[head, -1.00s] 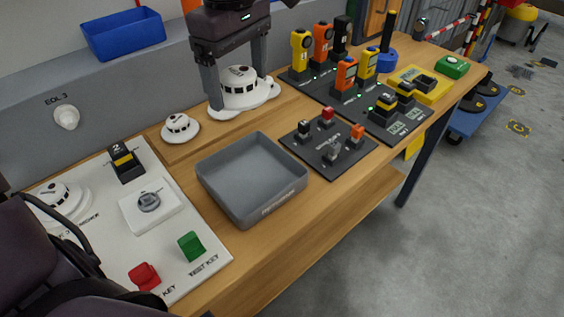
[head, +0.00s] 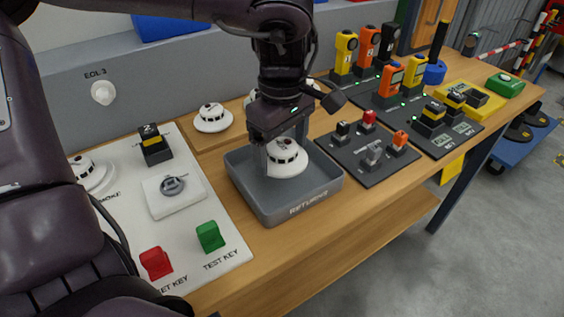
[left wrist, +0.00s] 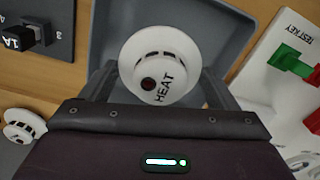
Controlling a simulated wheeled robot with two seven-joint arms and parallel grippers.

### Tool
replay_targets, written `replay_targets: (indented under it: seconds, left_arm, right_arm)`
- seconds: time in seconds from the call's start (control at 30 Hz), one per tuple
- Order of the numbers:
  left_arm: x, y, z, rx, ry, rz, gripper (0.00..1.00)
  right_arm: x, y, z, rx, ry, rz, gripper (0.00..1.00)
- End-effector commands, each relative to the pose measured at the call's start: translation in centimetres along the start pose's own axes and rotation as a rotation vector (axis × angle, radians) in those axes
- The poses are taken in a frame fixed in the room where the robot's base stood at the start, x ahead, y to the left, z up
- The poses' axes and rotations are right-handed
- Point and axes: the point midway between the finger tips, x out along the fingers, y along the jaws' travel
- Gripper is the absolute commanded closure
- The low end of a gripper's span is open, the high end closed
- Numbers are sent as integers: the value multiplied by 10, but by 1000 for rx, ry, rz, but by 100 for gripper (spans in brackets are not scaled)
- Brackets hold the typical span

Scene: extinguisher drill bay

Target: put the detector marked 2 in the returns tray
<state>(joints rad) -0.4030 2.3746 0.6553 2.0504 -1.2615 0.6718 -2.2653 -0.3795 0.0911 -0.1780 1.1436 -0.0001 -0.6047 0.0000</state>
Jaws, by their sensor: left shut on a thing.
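My left gripper (head: 287,158) is shut on a round white detector (head: 288,163) with dark slots around its side. It holds the detector within the outline of the grey returns tray (head: 320,200), low at the tray's inside; I cannot tell whether it touches the floor. In the left wrist view the detector (left wrist: 160,65) reads HEAT and has a dark red spot, and the tray (left wrist: 222,30) lies behind it. No number 2 can be read on it. My right gripper is not in view.
Another white detector (head: 212,117) sits on a wooden board behind the tray. A white panel (head: 215,190) with keys stands left of the tray. A dark key board (head: 370,150) stands close on its right. Something white is partly hidden behind my gripper.

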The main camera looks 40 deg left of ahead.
Motion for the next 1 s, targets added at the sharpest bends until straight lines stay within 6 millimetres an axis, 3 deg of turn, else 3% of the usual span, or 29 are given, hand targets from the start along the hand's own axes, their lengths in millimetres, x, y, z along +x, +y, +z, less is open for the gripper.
replay_targets:
  seconds: [0.2,0.63,0.67,0.77,1.0]
  left_arm:
    - [32,-1,0,0,-2,-3,43]
    - [38,0,0,0,0,-1,43]
    - [38,0,0,0,0,-1,16]
    - [38,0,0,0,0,-1,2]
    - [37,0,0,0,0,-1,0]
  right_arm:
    - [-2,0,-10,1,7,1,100]
    - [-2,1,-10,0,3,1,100]
    - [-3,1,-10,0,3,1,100]
    - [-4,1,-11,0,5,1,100]
    - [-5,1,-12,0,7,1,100]
